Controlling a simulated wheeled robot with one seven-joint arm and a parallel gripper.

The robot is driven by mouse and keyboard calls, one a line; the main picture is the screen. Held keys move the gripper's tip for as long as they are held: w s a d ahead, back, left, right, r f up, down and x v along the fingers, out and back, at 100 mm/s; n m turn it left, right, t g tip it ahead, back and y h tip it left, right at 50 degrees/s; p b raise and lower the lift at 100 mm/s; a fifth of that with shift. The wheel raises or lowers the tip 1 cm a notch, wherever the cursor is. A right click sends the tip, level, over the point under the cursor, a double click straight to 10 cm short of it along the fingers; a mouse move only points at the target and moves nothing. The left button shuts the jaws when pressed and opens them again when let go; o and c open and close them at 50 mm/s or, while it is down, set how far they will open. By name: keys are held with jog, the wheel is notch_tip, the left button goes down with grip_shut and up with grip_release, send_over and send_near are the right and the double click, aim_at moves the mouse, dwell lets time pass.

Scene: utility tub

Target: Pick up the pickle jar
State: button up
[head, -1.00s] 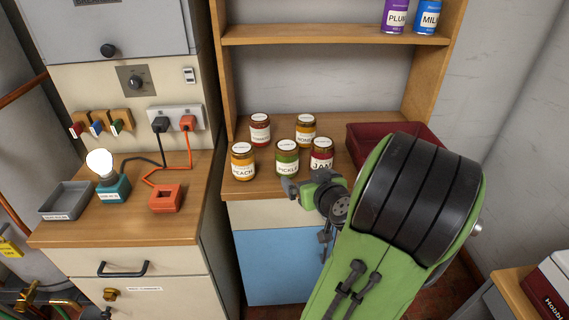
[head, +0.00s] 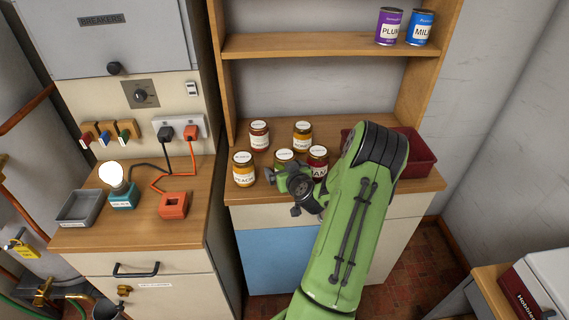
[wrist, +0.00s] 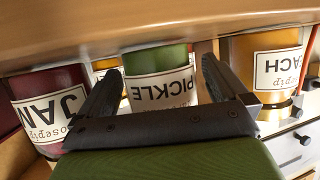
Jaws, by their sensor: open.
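The pickle jar (head: 284,157) is green with a white label and a pale lid. In the head view my gripper hides most of its body. In the wrist view the pickle jar (wrist: 160,80) appears upside down, between the two fingers of my gripper (wrist: 158,88). The gripper is open, with one finger on each side of the jar. I cannot tell whether either finger touches it. In the head view my gripper (head: 283,178) is at the front of the jar, low over the counter.
The peach jar (head: 243,170) stands left of the pickle jar and the jam jar (head: 317,163) close on its right. A tomato jar (head: 259,136) and a yellow-orange jar (head: 302,137) stand behind. A dark red bin (head: 413,155) is at right. A shelf (head: 310,45) is above.

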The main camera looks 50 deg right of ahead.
jog(key=shift+w+d+f, duration=0.1)
jog(key=shift+w+d, duration=0.05)
jog(key=shift+w, duration=0.05)
jog(key=shift+s, duration=0.1)
jog(key=shift+c, duration=0.2)
jog(key=c, duration=1.3)
